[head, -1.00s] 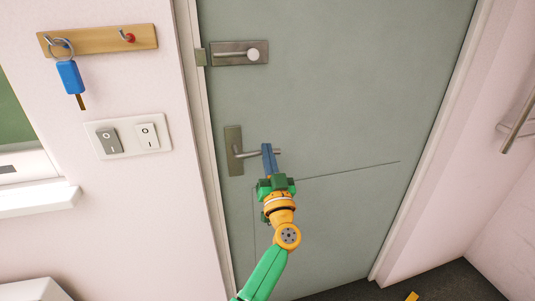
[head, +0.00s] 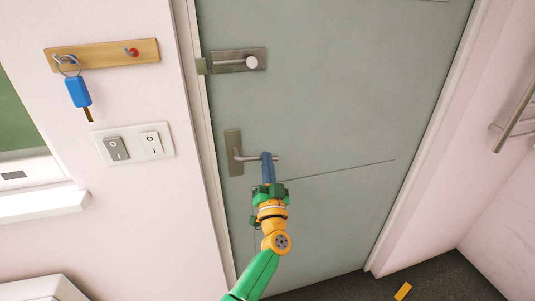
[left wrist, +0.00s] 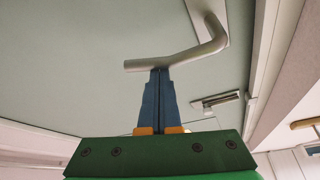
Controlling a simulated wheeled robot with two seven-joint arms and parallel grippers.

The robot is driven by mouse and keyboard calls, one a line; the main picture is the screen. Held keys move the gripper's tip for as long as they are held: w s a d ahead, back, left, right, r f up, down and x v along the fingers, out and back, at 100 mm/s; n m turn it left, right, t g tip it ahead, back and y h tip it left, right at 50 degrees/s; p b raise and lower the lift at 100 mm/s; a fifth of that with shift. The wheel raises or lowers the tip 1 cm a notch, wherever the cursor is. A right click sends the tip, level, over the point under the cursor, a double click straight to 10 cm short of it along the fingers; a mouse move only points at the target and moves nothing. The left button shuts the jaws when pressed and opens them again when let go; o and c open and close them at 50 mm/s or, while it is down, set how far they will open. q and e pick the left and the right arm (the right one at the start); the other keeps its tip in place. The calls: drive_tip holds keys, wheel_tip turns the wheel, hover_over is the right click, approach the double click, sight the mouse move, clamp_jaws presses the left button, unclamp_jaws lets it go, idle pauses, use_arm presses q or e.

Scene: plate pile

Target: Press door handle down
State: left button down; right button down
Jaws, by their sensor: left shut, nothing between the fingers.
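The door handle (head: 248,157) is a silver lever on a rectangular plate (head: 234,152) on the grey-green door (head: 330,110). The lever points right and looks about level. My left gripper (head: 267,155) is shut, with its blue fingertips at the lever near its free end. In the left wrist view the lever (left wrist: 180,57) crosses just beyond the shut fingertips (left wrist: 159,71), which seem to touch it or nearly so. Nothing is between the fingers. My right gripper does not show.
A latch plate with a round knob (head: 239,61) sits above the handle. Left of the door are light switches (head: 134,144) and a wooden rack (head: 102,54) with a blue-tagged key (head: 78,92). A metal rail (head: 517,115) is on the right wall.

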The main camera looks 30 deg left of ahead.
use_arm(q)
drive_tip(key=shift+s+a+f+m+t+h+p, duration=0.15)
drive_tip(key=shift+f+m+h+p, duration=0.4)
drive_tip(key=shift+m, duration=0.4)
drive_tip(key=shift+s+a+f+m+t+h+p, duration=0.1)
drive_tip(key=shift+f+m+h+p, duration=0.3)
drive_tip(key=shift+f+m+p, duration=0.45)
drive_tip(key=shift+s+a+f+m+t+h+p, duration=0.15)
drive_tip(key=shift+f+m+h+p, duration=0.3)
drive_tip(key=shift+m, duration=0.65)
